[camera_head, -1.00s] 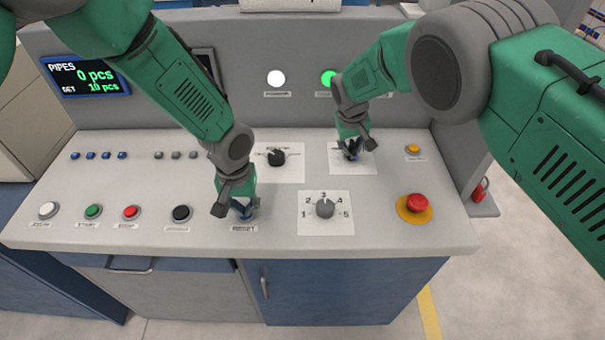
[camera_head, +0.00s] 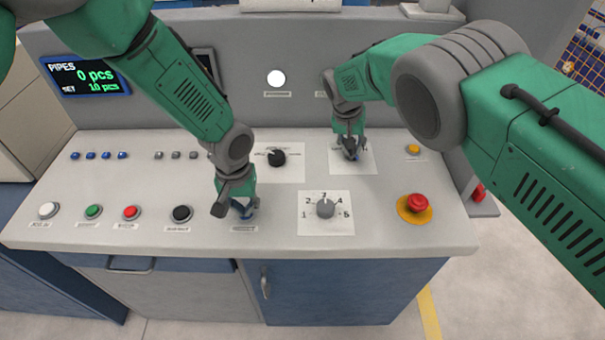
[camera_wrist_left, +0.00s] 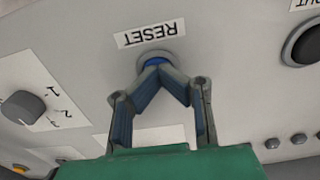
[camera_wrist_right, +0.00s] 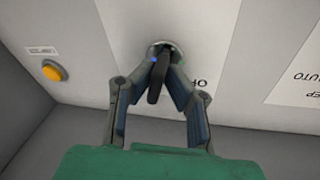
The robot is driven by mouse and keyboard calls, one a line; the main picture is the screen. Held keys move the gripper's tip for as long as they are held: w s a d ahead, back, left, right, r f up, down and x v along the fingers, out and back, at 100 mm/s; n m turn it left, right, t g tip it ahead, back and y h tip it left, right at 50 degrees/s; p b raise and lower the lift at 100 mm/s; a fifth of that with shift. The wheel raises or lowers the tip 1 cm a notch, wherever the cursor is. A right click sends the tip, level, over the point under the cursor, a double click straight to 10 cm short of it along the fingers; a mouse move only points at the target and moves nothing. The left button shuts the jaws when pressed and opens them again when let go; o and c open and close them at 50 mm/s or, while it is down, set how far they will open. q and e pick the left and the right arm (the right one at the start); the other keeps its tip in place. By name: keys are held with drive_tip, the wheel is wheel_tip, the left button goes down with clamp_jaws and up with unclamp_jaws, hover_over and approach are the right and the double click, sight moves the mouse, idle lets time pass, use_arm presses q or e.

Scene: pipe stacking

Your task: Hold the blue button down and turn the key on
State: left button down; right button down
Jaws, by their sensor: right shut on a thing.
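The blue button (camera_wrist_left: 154,62) sits in a round collar under the RESET label in the left wrist view. My left gripper (camera_head: 242,210) points down onto it, with its fingertips together at the button's face. The fingertips hide part of the button, so how far it is pressed cannot be told. The dark key (camera_wrist_right: 156,84) stands in a round lock on a white label plate in the right wrist view. My right gripper (camera_head: 350,152) is shut on the key, one finger on each side. The key's exact angle is hard to read.
A black selector (camera_head: 276,158) and a numbered grey knob (camera_head: 325,208) lie between my grippers. A red emergency button (camera_head: 417,203) and a yellow button (camera_head: 413,148) are on the right. Several buttons line the panel's left. A white lamp (camera_head: 276,78) is lit.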

use_arm(q)
drive_tip(key=shift+a, duration=0.15)
use_arm(e)
drive_tip(key=shift+w+d+r+m, duration=0.15)
drive_tip(key=shift+d+m, duration=0.1)
drive_tip(key=shift+m, duration=0.65)
use_arm(q)
drive_tip(key=shift+s, duration=0.1)
use_arm(e)
drive_tip(key=shift+m+g+h, duration=0.3)
drive_tip(key=shift+m+g, duration=0.3)
drive_tip(key=shift+m, duration=1.1)
drive_tip(key=c, duration=1.4)
unclamp_jaws()
drive_tip(key=shift+c, duration=0.2)
use_arm(q)
drive_tip(key=shift+d, duration=0.2)
use_arm(e)
drive_tip(key=shift+a, duration=0.15)
drive_tip(key=shift+a, duration=0.1)
drive_tip(key=shift+r, duration=3.35)
